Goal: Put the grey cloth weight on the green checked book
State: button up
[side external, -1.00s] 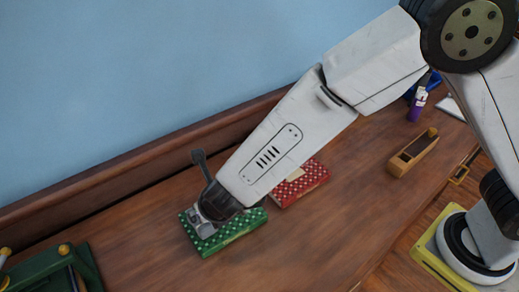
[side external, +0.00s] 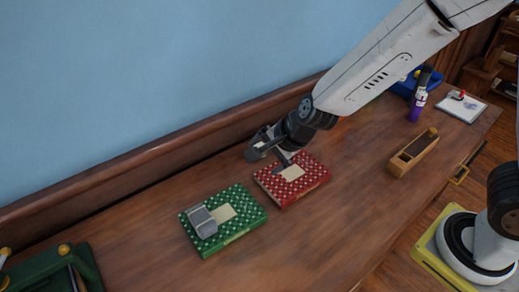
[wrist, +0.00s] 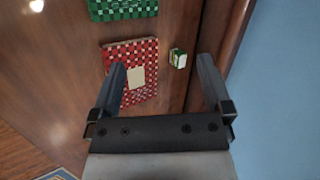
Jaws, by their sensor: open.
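The grey cloth weight (side external: 202,222) lies on the left part of the green checked book (side external: 236,229), beside its pale label. The book lies flat on the desk. My gripper (side external: 268,158) is open and empty, above and behind the red checked book, up and to the right of the weight and apart from it. In the wrist view my gripper's open fingers (wrist: 162,78) have nothing held between them. Part of the green book (wrist: 122,9) shows at the top edge there; the weight is out of that view.
The red checked book (side external: 312,186) lies right of the green one. A small green and white box (wrist: 178,58) stands near the back ledge. A wooden plane (side external: 414,153), purple bottle (side external: 418,101) and blue tray (side external: 403,88) are at right. The front middle of the desk is clear.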

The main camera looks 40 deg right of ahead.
jog(key=s+d+n+g+h, duration=0.2)
jog(key=s+d+n+g, duration=0.1)
jog(key=s+d+n, duration=0.9)
jog(key=d+n, duration=0.3)
jog(key=shift+f+n+g, duration=0.2)
jog(key=shift+n+g, duration=0.1)
